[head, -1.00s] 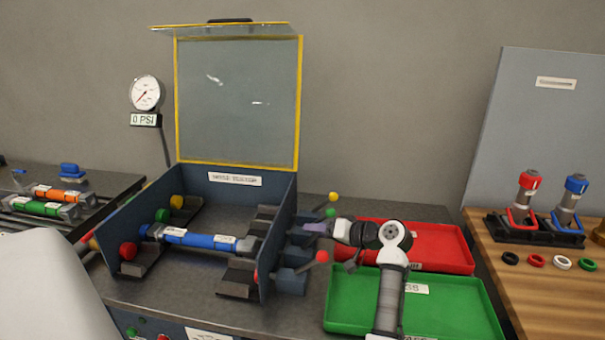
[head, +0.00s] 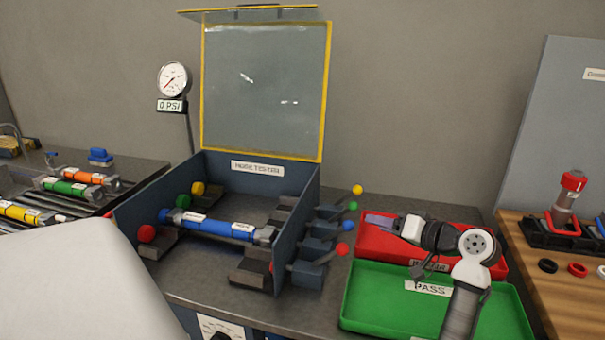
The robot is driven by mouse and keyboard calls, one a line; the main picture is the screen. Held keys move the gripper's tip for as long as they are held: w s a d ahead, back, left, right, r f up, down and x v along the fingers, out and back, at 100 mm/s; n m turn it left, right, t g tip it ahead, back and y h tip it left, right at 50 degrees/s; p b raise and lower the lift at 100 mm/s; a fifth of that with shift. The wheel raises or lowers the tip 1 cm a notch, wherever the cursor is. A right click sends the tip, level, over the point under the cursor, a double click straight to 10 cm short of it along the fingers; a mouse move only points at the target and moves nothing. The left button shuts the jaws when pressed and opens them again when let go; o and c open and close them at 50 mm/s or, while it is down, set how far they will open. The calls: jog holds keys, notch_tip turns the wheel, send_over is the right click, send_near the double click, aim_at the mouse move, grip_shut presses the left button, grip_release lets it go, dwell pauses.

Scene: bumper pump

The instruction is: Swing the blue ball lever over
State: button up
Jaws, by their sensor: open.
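The blue ball lever (head: 348,227) sticks out from the right outer wall of the tester box (head: 296,240). It stands between the green ball lever (head: 352,206) and the red ball lever (head: 342,250), with a yellow ball lever (head: 357,189) furthest back. A blue cylinder (head: 205,226) lies across the inside of the box, seemingly in line with the blue lever. My gripper (head: 376,221) is open, its tips just right of the blue ball and apart from it in the picture. My arm reaches over the trays from the right.
The yellow-framed lid (head: 324,95) stands open. A gauge (head: 173,79) reads 0 PSI. A red tray (head: 490,257) and a green PASS tray (head: 365,318) lie right of the box. Orange, green and yellow cylinders (head: 68,188) lie on a rack at left.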

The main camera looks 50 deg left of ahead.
jog(key=s+a+r+t+y+b, duration=0.3)
jog(key=s+a+r+t, duration=0.2)
jog(key=a+r+t, duration=0.3)
jog(key=s+d+r+n+y+b, duration=0.1)
jog(key=s+r+n+y, duration=0.1)
jog(key=s+r, duration=0.4)
jog(key=s+d+r+n+t+y+b, duration=0.1)
jog(key=s+r+y, duration=0.4)
jog(key=s, duration=0.5)
jog(key=shift+d+r+n+t+y, duration=0.4)
jog(key=shift+d+n, duration=0.35)
jog(key=shift+n, duration=0.45)
